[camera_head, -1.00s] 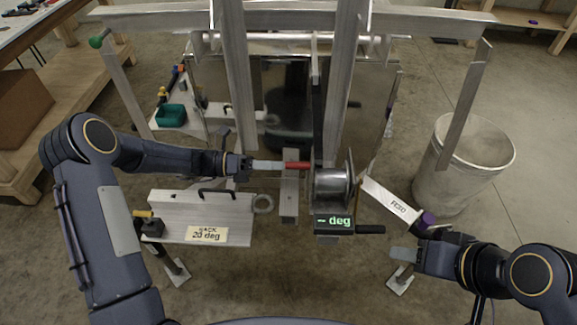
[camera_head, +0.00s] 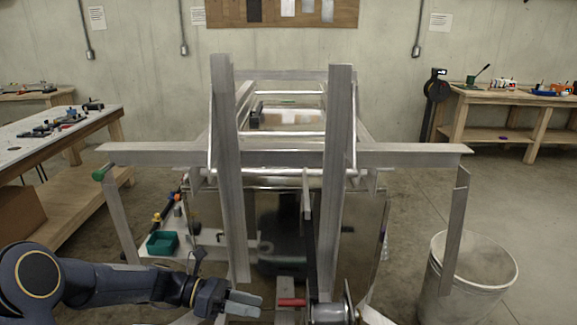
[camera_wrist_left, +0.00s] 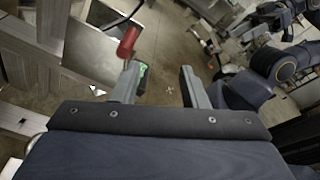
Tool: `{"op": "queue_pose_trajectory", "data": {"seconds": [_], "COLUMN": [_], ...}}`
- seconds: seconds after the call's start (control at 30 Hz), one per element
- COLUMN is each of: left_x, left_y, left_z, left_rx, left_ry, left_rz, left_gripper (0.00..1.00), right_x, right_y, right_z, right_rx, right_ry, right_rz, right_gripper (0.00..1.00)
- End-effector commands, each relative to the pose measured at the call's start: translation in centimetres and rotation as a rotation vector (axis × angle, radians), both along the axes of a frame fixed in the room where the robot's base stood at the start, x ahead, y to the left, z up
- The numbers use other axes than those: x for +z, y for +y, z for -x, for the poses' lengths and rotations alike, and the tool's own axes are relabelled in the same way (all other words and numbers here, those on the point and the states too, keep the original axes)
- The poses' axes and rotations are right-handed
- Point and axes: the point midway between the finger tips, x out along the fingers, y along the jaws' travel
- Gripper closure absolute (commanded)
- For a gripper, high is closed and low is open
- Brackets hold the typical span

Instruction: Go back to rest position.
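My left gripper (camera_head: 243,304) is at the bottom of the head view, left of a red handle (camera_head: 291,302), with a gap between them. In the left wrist view its two fingers (camera_wrist_left: 158,88) stand well apart with nothing between them. The red handle (camera_wrist_left: 128,43) shows there just beyond the left-hand finger.
The aluminium trailer frame (camera_head: 285,158) fills the middle, with a winch drum (camera_head: 328,313) low in front. A metal bin (camera_head: 470,268) stands at right. A green tray (camera_head: 162,243) sits at left. Workbenches (camera_head: 62,140) line the sides. Open floor lies right of the frame.

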Motion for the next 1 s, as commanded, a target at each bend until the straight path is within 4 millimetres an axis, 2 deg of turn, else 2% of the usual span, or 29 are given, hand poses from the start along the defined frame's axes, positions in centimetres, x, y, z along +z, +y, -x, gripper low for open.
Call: {"op": "queue_pose_trajectory", "data": {"seconds": [0.03,0.23,0.4,0.6,0.8,1.0], "left_x": [1.8,5.3,6.6,6.4,5.4,5.0], "left_y": [0.6,3.3,5.8,8.8,10.6,11.2], "left_z": [1.7,8.6,14.3,19.8,22.7,23.4], "left_rx": [-0.039,-0.243,-0.459,-0.761,-1.008,-1.097], "left_ry": [-0.138,-0.663,-1.087,-1.522,-1.777,-1.847], "left_rz": [-0.071,-0.343,-0.565,-0.815,-0.985,-1.037], "left_gripper": [0.60,0.60,0.60,0.60,0.60,0.60], "right_x": [0.0,0.0,0.0,0.0,0.0,0.0], "right_y": [0.0,0.0,0.0,0.0,0.0,0.0], "right_z": [0.0,0.0,0.0,0.0,0.0,0.0], "right_rx": [0.000,0.000,0.000,0.000,0.000,0.000], "right_ry": [0.000,0.000,0.000,0.000,0.000,0.000], "right_rz": [0.000,0.000,0.000,0.000,0.000,0.000], "right_gripper": [0.52,0.52,0.52,0.52,0.52,0.52]}}
